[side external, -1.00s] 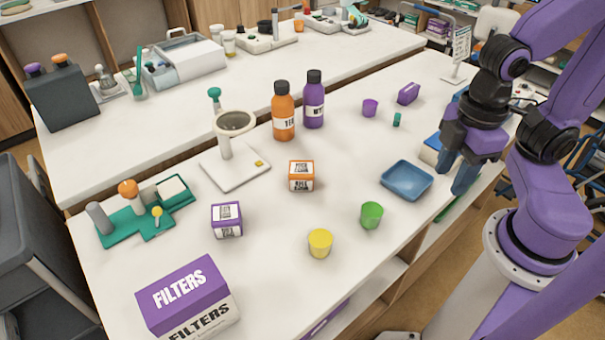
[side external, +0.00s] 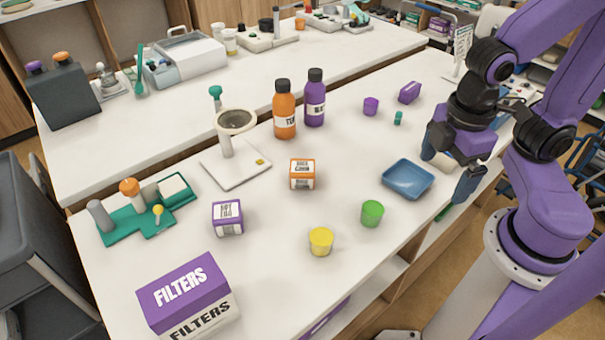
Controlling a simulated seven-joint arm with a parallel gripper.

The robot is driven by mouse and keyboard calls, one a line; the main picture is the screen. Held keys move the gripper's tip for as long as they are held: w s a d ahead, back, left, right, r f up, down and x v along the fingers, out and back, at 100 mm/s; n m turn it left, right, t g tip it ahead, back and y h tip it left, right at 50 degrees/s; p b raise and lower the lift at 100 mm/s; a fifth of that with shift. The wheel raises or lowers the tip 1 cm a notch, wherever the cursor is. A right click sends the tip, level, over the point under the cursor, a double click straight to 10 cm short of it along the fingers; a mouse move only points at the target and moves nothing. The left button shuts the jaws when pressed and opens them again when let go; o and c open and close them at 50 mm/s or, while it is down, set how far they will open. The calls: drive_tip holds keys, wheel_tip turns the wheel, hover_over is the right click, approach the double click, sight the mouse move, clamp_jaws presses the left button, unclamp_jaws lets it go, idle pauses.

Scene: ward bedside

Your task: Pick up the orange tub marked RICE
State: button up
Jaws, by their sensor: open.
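A small orange and white tub (side external: 302,174) stands in the middle of the white table. Its label is too small to read surely. My gripper (side external: 448,167) is at the right of the picture, right of and apart from the tub, beyond the blue tray. Its blue-grey fingers are spread apart, and I see nothing held between them. A pale object behind the fingers is partly hidden.
A blue tray (side external: 408,180) lies between tub and gripper. Green (side external: 372,214) and yellow (side external: 320,241) cups stand in front. A purple box (side external: 227,218) and magnifier stand (side external: 235,165) are left; orange (side external: 284,112) and purple (side external: 315,100) bottles stand behind.

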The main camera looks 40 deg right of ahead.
drive_tip(key=w+a+f+n+t+h, duration=0.2)
drive_tip(key=w+a+f+n+h, duration=0.15)
drive_tip(key=w, duration=0.35)
drive_tip(key=w+a+f+n+t+h, duration=0.2)
drive_tip(key=w+a+f+n+h, duration=0.15)
drive_tip(key=w, duration=0.25)
drive_tip(key=n+t+h, duration=0.1)
drive_tip(key=n+t, duration=0.5)
drive_tip(key=n, duration=0.2)
approach(301, 179)
drive_tip(key=x, duration=0.8)
drive_tip(key=shift+x, duration=2.6)
drive_tip(key=shift+s+d+r, duration=0.1)
drive_tip(key=shift+d, duration=0.1)
drive_tip(key=c, duration=1.2)
